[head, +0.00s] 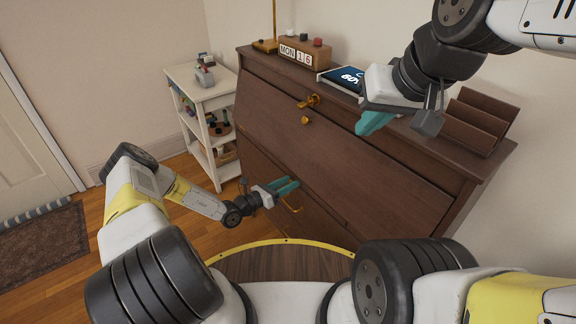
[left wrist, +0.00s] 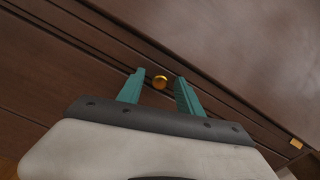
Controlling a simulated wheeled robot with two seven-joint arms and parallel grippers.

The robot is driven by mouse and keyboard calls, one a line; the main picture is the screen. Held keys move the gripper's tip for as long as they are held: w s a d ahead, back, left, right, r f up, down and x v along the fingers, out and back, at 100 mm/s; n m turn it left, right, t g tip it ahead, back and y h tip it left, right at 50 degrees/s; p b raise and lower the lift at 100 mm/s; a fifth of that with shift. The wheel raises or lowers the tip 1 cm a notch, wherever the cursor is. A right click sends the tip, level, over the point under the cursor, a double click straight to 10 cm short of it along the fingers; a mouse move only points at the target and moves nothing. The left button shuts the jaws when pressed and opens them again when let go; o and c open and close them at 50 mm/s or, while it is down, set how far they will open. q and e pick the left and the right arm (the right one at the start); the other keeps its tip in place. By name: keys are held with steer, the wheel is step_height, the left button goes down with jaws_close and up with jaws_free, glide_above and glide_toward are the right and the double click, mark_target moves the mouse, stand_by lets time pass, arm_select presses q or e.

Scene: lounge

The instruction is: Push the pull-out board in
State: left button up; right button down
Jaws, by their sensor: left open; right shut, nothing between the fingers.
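The dark brown wooden desk (head: 365,165) has a closed slanted front with brass fittings. A pull-out board cannot be clearly told apart from the desk front; thin dark seams run across it in the left wrist view. My left gripper (head: 286,188) is open, low in front of the desk, near a brass handle (head: 292,207). My right gripper (head: 374,122) is shut and empty, above the desk's right part.
A white shelf cart (head: 212,92) stands left of the desk.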

arm_select(q)
steer(key=v, duration=0.7)
steer(key=shift+a, duration=0.2)
steer(key=shift+s, duration=0.15)
steer(key=s+r+m+g+y, duration=0.2)
steer(key=s+r+m+g, duration=0.25)
steer(key=r+m, duration=0.6)
steer(key=s+r+m+g+y, duration=0.1)
steer(key=s+r+m+g, duration=0.45)
steer(key=r, duration=0.75)
steer(key=s+a+r+m+t+y, duration=0.2)
steer(key=s+a+r+m+y, duration=0.1)
steer(key=r, duration=0.4)
steer(key=s+a+r+m+t+y, duration=0.1)
steer(key=s+a+r+m+y, duration=0.2)
steer(key=s+r+m, duration=0.3)
steer(key=s+a+r+m+t+y, duration=0.2)
steer(key=s+a+r+m+y, duration=0.1)
steer(key=s+r, duration=0.4)
steer(key=shift+s+r+m+t, duration=0.35)
steer(key=shift+r+m, duration=0.25)
steer(key=shift+m, duration=0.1)
